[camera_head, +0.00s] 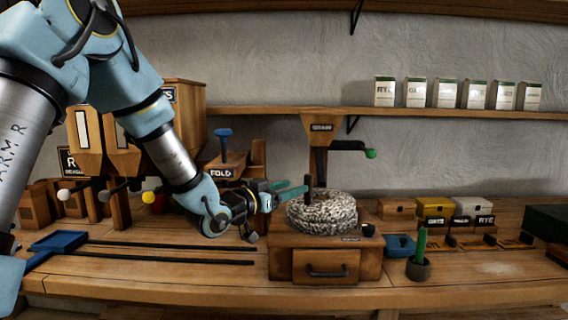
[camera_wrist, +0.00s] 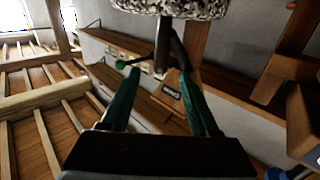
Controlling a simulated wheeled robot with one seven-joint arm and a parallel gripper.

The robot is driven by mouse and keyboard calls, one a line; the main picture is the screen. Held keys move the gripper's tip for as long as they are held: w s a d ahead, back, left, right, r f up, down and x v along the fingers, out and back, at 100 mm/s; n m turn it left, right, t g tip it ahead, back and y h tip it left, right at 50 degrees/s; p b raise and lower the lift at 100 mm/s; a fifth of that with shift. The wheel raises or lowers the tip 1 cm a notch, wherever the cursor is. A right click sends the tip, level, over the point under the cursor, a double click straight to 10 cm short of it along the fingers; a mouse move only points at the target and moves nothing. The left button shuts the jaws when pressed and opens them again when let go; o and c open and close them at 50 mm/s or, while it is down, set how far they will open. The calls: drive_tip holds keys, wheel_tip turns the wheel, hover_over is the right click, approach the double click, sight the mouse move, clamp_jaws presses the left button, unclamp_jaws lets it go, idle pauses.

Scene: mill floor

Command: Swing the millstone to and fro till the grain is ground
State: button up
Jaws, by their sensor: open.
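The speckled grey-white millstone (camera_head: 330,211) sits on a wooden mill box with a drawer (camera_head: 322,268) in the middle of the bench. A dark upright peg (camera_head: 307,181) stands at its left edge. My gripper (camera_head: 298,191) is just left of that peg, its teal fingers open and pointing at it. In the wrist view the stone (camera_wrist: 175,6) is at the top edge. The dark peg (camera_wrist: 162,45) shows between the two open finger tips (camera_wrist: 160,75), with no grip on it. Whether a finger touches it is unclear. No grain or flour can be made out at the stone.
A wooden hopper (camera_head: 321,124) stands behind the stone, with a green-knobbed crank (camera_head: 370,154) to its right. Labelled boxes (camera_head: 436,207) stand at right.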

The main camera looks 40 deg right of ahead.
drive_tip(key=shift+d, duration=0.25)
drive_tip(key=p, duration=0.4)
hover_over(314, 202)
drive_tip(key=shift+d, duration=0.2)
clamp_jaws()
drive_tip(key=shift+w, duration=0.1)
idle(1.0)
